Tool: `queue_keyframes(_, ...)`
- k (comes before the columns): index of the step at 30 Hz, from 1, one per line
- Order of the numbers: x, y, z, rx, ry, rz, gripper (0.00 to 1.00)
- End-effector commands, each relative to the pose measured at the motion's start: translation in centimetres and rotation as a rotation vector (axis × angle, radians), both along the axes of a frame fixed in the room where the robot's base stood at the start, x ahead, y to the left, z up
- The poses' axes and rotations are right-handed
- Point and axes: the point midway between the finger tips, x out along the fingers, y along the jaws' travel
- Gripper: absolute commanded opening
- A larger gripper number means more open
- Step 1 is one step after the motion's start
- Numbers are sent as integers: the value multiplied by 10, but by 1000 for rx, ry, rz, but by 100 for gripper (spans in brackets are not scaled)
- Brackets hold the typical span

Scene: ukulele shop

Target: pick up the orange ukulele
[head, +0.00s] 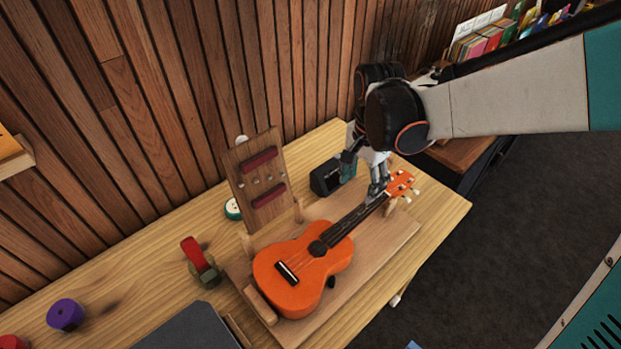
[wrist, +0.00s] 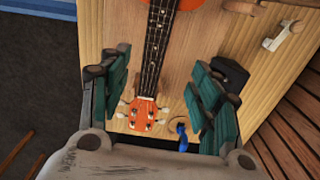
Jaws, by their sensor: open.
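The orange ukulele (head: 300,264) lies face up on a wooden board on the bench, its body toward the lower left and its neck toward the upper right. Its orange headstock (head: 400,183) rests near the board's right end. My gripper (head: 364,180) is open above the upper neck, close to the headstock. In the wrist view the ukulele's dark neck and headstock (wrist: 143,116) lie between the two green-padded fingers of my gripper (wrist: 160,90), apart from both. In the wrist view most of the body is cut off at the top edge.
A small black box (head: 327,177) stands beside the neck. An upright wooden panel with dark red pads (head: 262,180) stands behind the body. A red-and-green clamp-like tool (head: 200,262) and a purple roll (head: 66,314) lie to the left. The slatted wall is close behind.

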Motion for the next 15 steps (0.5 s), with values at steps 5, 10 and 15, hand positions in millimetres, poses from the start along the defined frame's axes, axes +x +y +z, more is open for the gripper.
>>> queue_keyframes(5, 0, 1, -31, 0, 0, 1, 57)
queue_keyframes(10, 0, 0, -63, 0, 0, 2, 57)
queue_keyframes(15, 0, 0, -80, 1, -1, 2, 57)
